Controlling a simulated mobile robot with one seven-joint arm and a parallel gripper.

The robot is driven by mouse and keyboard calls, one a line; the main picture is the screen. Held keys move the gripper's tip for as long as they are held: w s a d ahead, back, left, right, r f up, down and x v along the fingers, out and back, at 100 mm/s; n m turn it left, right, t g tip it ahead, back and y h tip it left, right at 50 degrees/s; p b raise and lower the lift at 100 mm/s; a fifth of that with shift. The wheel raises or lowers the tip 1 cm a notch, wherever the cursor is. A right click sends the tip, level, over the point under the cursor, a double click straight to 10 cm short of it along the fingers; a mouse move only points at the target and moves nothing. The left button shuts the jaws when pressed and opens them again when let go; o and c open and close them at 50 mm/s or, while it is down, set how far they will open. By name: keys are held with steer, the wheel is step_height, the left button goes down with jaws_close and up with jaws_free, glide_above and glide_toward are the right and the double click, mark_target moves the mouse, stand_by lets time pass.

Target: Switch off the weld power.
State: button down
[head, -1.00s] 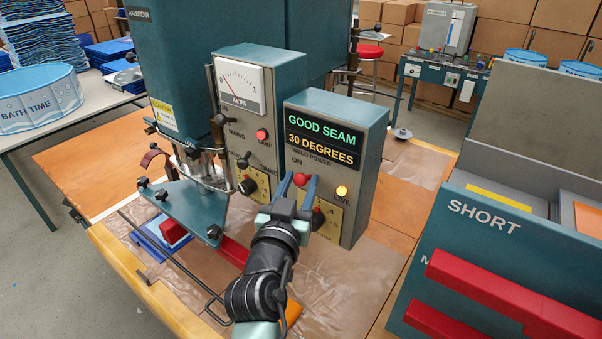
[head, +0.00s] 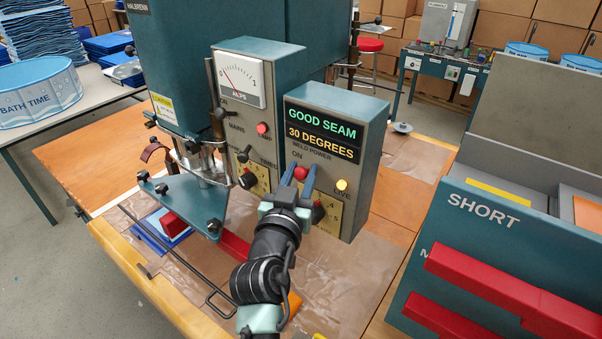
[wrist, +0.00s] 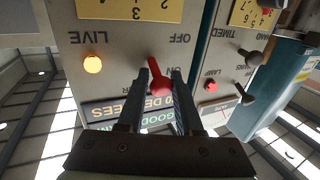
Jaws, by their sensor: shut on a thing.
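The weld power switch is a red lever with a round red knob (head: 300,173) on the grey front of the right control box (head: 332,205). It also shows in the wrist view (wrist: 159,87), which sees the panel upside down. The lever leans from its pivot toward the box's display, away from the OFF mark. My gripper (head: 299,176) has its two blue-grey fingers on either side of the knob, shut on it; they also flank it in the wrist view (wrist: 160,92). The amber LIVE lamp (head: 341,185) is lit. The display (head: 321,132) reads GOOD SEAM, 30 DEGREES.
The left control box (head: 270,120) has an amps meter (head: 240,82), a red lamp (head: 262,128) and dark knobs. A dark knob (head: 318,212) is close to my gripper, on a yellow dial. The SHORT bin (head: 465,235) stands at right.

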steer(key=shift+f, duration=0.2)
steer(key=f+t+b, duration=0.1)
steer(key=b, duration=0.4)
steer(key=shift+a+b, duration=0.1)
steer(key=shift+b, duration=0.25)
steer(key=f+n+t+b, duration=0.1)
steer(key=b, duration=0.5)
steer(key=shift+s, duration=0.1)
steer(key=n+t+b, duration=0.1)
steer(key=b, duration=0.4)
steer(key=f+n+t+b, duration=0.1)
steer(key=t+b, duration=0.1)
steer(key=b, duration=0.4)
steer(key=t+b, duration=0.1)
steer(key=b, duration=0.4)
steer(key=shift+f+n+t+y+b, duration=0.3)
steer(key=shift+n, duration=0.1)
steer(key=n+t+y+b, duration=0.1)
steer(key=b, duration=0.3)
steer(key=n+t+y+b, duration=0.1)
steer(key=b, duration=0.2)
steer(key=shift+w+f+t+b, duration=0.2)
steer(key=shift+f+t+b, duration=0.05)
steer(key=shift+t+b, duration=0.1)
steer(key=shift+n+b, duration=0.5)
steer(key=shift+b, duration=0.05)
steer(key=shift+r+t, duration=0.2)
steer(key=shift+t, duration=0.05)
